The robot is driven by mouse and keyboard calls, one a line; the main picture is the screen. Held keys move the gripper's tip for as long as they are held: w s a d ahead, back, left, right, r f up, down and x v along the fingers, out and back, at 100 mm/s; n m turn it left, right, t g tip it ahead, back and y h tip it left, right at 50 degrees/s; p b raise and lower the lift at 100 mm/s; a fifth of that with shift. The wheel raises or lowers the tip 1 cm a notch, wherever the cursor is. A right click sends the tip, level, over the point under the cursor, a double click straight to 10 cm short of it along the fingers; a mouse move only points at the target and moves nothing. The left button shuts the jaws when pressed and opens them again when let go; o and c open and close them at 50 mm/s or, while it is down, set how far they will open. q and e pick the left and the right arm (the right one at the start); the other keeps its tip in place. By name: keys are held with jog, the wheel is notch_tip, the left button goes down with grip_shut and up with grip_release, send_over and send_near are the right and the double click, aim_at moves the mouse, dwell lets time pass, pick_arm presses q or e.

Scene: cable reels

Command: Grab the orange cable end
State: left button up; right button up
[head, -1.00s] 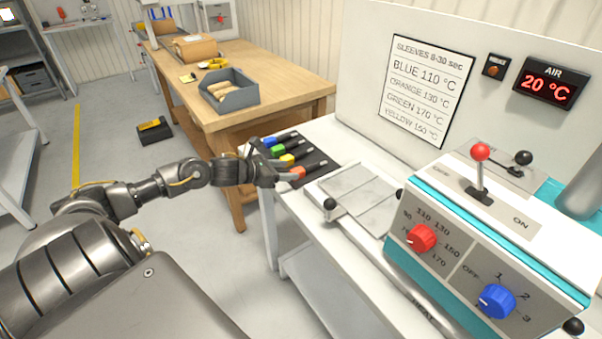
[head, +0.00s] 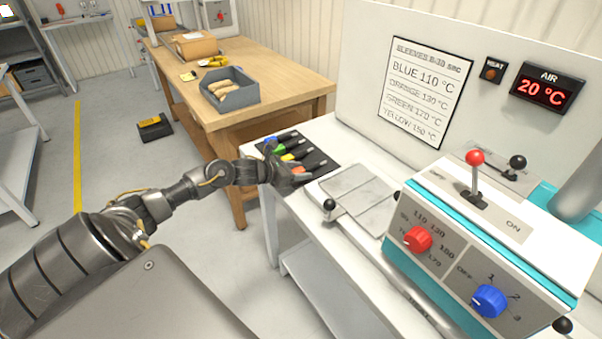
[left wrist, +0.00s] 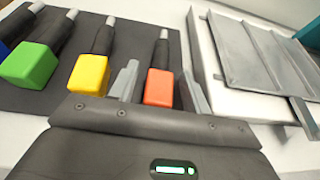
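The orange cable end (left wrist: 159,87) lies on a black mat (left wrist: 120,30), with a dark cable and grey tip pointing away from me. In the left wrist view my left gripper (left wrist: 158,85) is open, with one finger on each side of the orange block. A gap shows on the left side; the right finger is very close to the block, and I cannot tell if it touches. In the head view the left gripper (head: 285,172) is over the near end of the mat and partly hides the orange end. My right gripper is not in view.
Yellow (left wrist: 89,74), green (left wrist: 29,65) and blue cable ends lie left of the orange one on the mat. A metal plate fixture (left wrist: 262,57) stands close on the right. The heater box (head: 490,240) with knobs and levers is further right.

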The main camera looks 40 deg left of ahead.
pick_arm(q)
jog(key=c, duration=0.9)
jog(key=shift+c, duration=0.2)
jog(key=shift+r, duration=0.15)
jog(key=shift+r+b, duration=0.3)
jog(key=shift+b, duration=0.05)
notch_tip(320, 180, up, 2)
jog(key=shift+s+r+b, duration=0.15)
jog(key=shift+r+b, duration=0.1)
jog(key=shift+b, duration=0.35)
jog(key=s+d+r, duration=0.1)
jog(key=s+r, duration=0.8)
jog(key=s, duration=0.4)
jog(key=shift+s+d+r, duration=0.25)
jog(key=shift+d+r, duration=0.1)
jog(key=shift+d, duration=0.05)
